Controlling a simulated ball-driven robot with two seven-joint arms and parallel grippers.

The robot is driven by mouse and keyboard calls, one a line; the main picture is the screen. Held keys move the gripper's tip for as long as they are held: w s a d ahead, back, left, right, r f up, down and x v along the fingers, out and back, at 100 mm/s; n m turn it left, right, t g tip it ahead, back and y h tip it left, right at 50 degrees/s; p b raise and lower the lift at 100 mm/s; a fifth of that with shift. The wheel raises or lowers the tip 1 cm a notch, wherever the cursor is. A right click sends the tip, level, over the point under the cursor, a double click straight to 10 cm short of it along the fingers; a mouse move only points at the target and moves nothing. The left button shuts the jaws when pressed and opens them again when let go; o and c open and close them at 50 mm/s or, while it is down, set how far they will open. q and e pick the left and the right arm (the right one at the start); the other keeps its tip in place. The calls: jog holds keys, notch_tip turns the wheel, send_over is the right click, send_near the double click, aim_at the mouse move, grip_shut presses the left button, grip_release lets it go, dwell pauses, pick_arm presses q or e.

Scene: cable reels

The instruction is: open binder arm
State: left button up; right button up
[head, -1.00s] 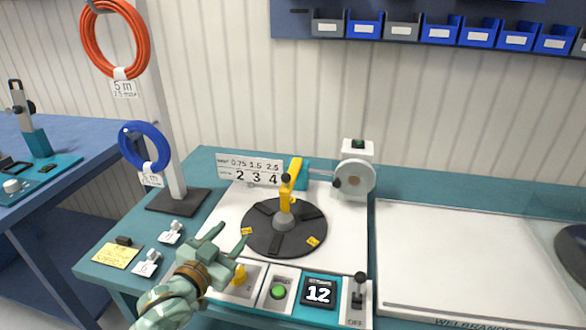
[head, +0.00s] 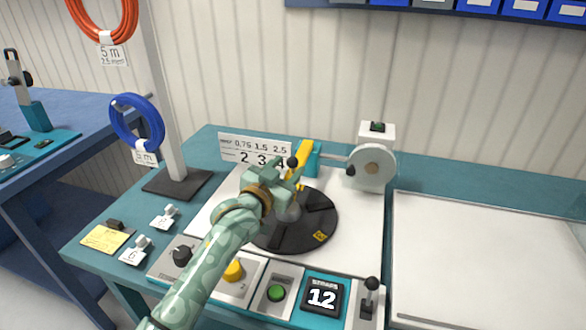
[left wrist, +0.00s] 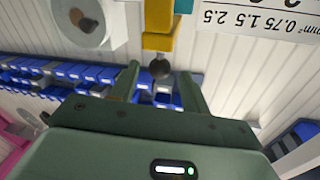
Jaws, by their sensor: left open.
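The yellow binder arm (head: 305,152) stands over the black turntable disc (head: 315,220), with a black ball knob (head: 292,162) near its end. My left gripper (head: 294,174) is at the knob and hides the lower part of the yellow arm and the hub. In the left wrist view my left gripper (left wrist: 160,73) is open, and the black knob (left wrist: 160,69) appears between its two fingertips with gaps on both sides. The yellow arm (left wrist: 158,43) comes down behind the knob there. I cannot tell whether a finger touches the knob. My right gripper is not in view.
A white reel unit (head: 372,165) stands right of the binder arm. A number plate (head: 252,150) is behind the disc. A blue coil (head: 137,122) hangs at left.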

aim_at(290, 161)
pick_arm(q)
jog(key=x, duration=0.2)
jog(key=shift+w+d+f+b, duration=0.1)
jog(key=shift+w+f+b, duration=0.05)
jog(key=shift+w+b, duration=0.2)
jog(key=shift+w+d+r, duration=0.15)
jog(key=shift+w+r, duration=0.05)
jog(key=shift+w, duration=0.1)
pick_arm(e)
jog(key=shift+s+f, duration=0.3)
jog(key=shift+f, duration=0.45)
